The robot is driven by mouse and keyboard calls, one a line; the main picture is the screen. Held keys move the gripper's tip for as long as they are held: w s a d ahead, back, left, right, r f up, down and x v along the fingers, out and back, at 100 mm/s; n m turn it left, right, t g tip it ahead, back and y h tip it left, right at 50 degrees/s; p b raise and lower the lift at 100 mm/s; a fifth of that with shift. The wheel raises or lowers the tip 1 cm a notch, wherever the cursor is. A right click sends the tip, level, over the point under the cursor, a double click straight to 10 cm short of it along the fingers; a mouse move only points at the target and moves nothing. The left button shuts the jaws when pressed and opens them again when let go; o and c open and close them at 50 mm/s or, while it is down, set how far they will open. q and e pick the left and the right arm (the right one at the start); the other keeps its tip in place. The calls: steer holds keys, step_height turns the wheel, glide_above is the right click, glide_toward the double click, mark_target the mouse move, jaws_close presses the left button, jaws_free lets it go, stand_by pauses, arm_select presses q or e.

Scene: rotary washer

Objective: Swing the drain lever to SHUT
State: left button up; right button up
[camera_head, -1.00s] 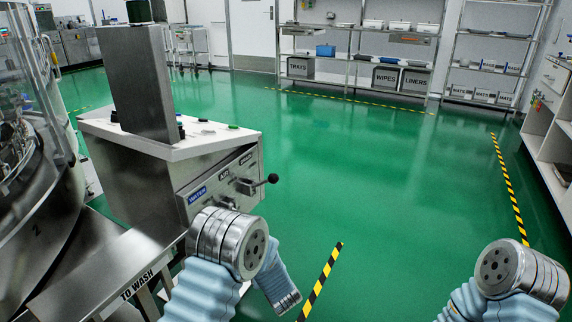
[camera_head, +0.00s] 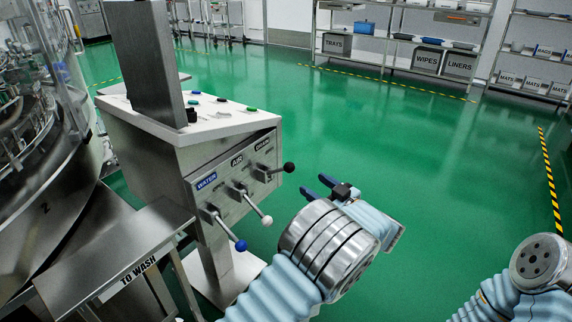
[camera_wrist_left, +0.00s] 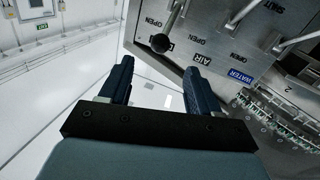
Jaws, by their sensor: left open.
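The drain lever (camera_head: 277,170) ends in a black ball knob and sticks out from the right end of the front panel (camera_head: 225,200), under the DRAIN label. In the left wrist view its black knob (camera_wrist_left: 160,43) is beside an OPEN marking, and a SHUT marking shows farther up the panel. My left gripper (camera_head: 318,187) is open and empty, just right of and in front of the knob, apart from it. In the left wrist view the fingers (camera_wrist_left: 159,84) stand either side of a clear gap, with the knob beyond their tips. My right gripper is out of view; only its forearm shows.
The air lever (camera_head: 267,220) with a white knob and the water lever (camera_head: 240,245) with a blue knob project to the left of the drain lever. A steel TO WASH shelf (camera_head: 120,250) stands at lower left. Green floor to the right is clear.

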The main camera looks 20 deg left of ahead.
mark_target(285, 165)
arm_select(q)
steer(key=p+x, duration=0.1)
steer(key=x, duration=1.2)
steer(key=shift+w+a, duration=0.15)
steer(key=shift+c, duration=0.3)
jaws_close()
